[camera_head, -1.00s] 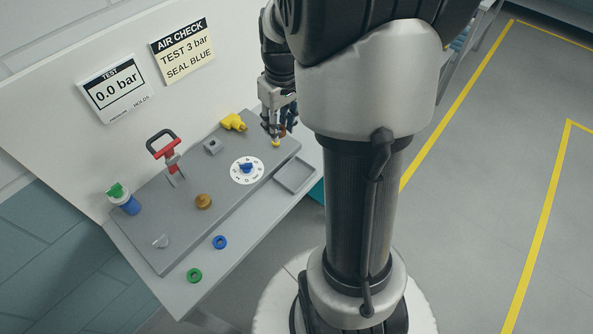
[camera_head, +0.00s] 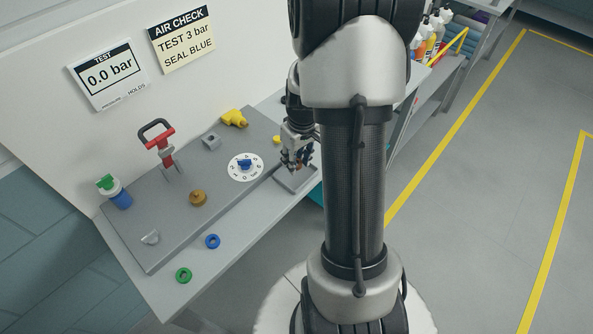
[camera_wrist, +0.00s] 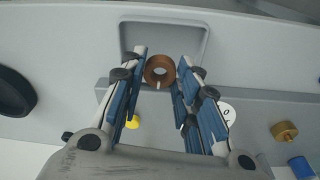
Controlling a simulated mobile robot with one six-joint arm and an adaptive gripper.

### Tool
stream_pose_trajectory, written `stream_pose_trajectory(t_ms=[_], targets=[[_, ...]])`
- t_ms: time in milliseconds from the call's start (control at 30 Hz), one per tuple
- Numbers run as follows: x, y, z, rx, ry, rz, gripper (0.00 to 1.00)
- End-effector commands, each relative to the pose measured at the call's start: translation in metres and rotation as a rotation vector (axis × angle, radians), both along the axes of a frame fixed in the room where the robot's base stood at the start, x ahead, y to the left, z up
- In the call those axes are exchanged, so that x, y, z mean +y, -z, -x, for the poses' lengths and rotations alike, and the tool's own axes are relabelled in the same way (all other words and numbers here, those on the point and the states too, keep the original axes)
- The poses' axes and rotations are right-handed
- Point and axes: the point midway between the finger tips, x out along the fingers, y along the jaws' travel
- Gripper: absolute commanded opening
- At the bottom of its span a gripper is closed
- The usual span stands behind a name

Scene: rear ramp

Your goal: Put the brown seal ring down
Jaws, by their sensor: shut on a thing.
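The brown seal ring (camera_wrist: 160,70) is between the fingertips of my gripper (camera_wrist: 161,74) in the wrist view, and the gripper is shut on it. In the wrist view the ring appears in front of the shallow grey tray (camera_wrist: 203,30). In the head view my gripper (camera_head: 297,166) is over the same tray (camera_head: 308,184) at the right end of the bench. The ring is too small and covered to make out there. I cannot tell whether it touches the tray floor.
A blue ring (camera_head: 212,241) and a green ring (camera_head: 184,275) lie on the bench's front edge. The grey plate carries a dial (camera_head: 245,167), a brass knob (camera_head: 198,198), a red-handled lever (camera_head: 160,140) and a yellow fitting (camera_head: 234,118).

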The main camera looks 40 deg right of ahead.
Motion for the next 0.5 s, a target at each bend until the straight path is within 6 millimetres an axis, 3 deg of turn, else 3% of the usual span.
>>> stream_pose_trajectory(t_ms=[300, 500], targets=[[0.0, 0.041, 0.001, 0.002, 0.0, -0.001, 0.17], [0.0, 0.042, 0.0, 0.0, 0.0, 0.0, 0.17]])
